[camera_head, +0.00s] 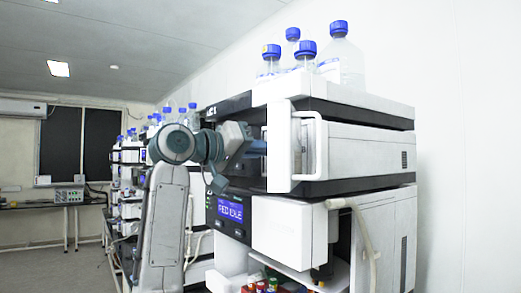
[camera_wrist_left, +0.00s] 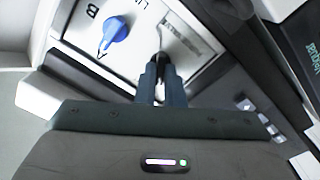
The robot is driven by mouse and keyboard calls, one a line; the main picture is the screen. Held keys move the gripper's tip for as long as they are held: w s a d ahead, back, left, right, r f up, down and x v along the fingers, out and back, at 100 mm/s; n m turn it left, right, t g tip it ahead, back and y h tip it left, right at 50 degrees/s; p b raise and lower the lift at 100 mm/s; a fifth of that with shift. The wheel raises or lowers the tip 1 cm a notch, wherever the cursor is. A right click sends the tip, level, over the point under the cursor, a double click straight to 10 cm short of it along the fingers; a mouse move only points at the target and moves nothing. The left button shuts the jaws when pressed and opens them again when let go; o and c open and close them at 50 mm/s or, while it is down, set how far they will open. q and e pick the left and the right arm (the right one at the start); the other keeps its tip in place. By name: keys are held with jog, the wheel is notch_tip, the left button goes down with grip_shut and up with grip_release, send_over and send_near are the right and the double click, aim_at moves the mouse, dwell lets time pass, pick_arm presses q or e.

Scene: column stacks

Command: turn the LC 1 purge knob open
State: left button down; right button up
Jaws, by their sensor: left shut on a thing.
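In the left wrist view, my left gripper (camera_wrist_left: 161,68) is shut on a small dark knob (camera_wrist_left: 160,58), which appears to be the purge knob; the fingers hide most of it, so its angle cannot be told. A thin silvery tube rises just above it. In the head view my left arm comes in from the left, and my left gripper (camera_head: 258,147) reaches into the open front bay of the near stack (camera_head: 358,152), labelled at its top left in small letters that look like LC 1. The bay's white door stands open beside the gripper. My right gripper is not in view.
A blue pointer knob (camera_wrist_left: 115,32) sits left of the fingers on the white panel, between letters A and B. The open door (camera_head: 308,145) with its handle stands right of the gripper. Blue-capped bottles (camera_head: 304,55) stand on top. A lit display (camera_head: 231,213) is below.

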pick_arm(q)
jog(key=shift+f+n+p, duration=0.1)
jog(key=shift+n+p, duration=0.5)
jog(key=shift+n, duration=4.9)
jog(key=c, duration=1.5)
grip_release()
jog(key=shift+w, duration=0.1)
jog(key=shift+c, duration=0.2)
jog(key=shift+a, duration=0.15)
jog(key=b+v, duration=0.4)
jog(key=v, duration=0.6)
jog(key=shift+s+a, duration=0.2)
jog(key=shift+s, duration=0.05)
